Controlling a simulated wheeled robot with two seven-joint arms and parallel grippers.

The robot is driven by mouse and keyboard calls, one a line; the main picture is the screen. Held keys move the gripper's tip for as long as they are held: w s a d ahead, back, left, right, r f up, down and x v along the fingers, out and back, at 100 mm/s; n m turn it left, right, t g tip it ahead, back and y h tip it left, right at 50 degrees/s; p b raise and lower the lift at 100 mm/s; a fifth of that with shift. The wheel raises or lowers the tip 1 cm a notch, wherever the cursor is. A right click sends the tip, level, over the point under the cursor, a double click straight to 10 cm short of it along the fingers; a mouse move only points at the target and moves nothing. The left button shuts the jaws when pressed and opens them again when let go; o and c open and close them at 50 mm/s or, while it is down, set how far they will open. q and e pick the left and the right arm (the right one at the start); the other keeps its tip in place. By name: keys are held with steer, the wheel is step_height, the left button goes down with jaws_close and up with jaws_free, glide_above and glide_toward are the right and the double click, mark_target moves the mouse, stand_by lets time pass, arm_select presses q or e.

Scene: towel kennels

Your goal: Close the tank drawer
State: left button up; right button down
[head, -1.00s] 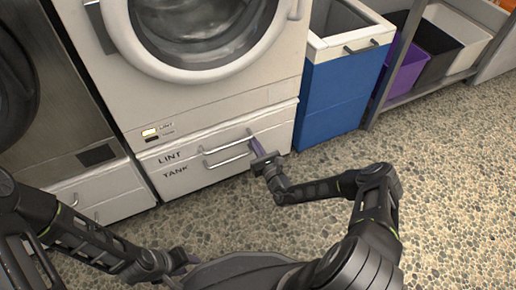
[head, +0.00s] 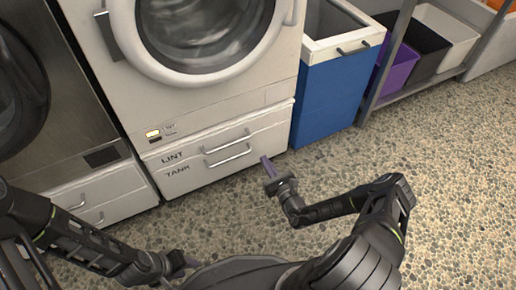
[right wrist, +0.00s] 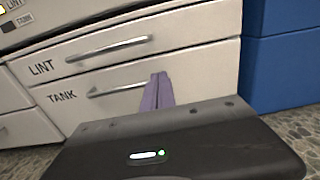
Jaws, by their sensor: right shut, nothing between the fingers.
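The tank drawer (head: 210,174) is the lower of two white drawers under the machine, marked TANK, with a silver bar handle. Its front looks about level with the lint drawer (head: 192,149) above it. In the right wrist view the tank drawer (right wrist: 100,105) shows straight ahead. My right gripper (head: 265,160) is shut and empty, in front of and to the right of the tank handle, apart from the drawer front in the head view. Its purple fingers show in the right wrist view (right wrist: 158,78), overlapping the handle's right end. My left gripper (head: 191,264) is low, near my base; its fingers are mostly hidden.
A blue bin (head: 330,98) stands right of the drawers. A shelf with purple (head: 401,66), black and white bins is further right. A dark-fronted machine (head: 65,105) stands at left. The pebbled floor (head: 450,190) at right is clear.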

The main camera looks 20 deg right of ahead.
steer(key=shift+s+d, duration=0.1)
steer(key=shift+s, duration=1.6)
steer(key=shift+p, duration=0.3)
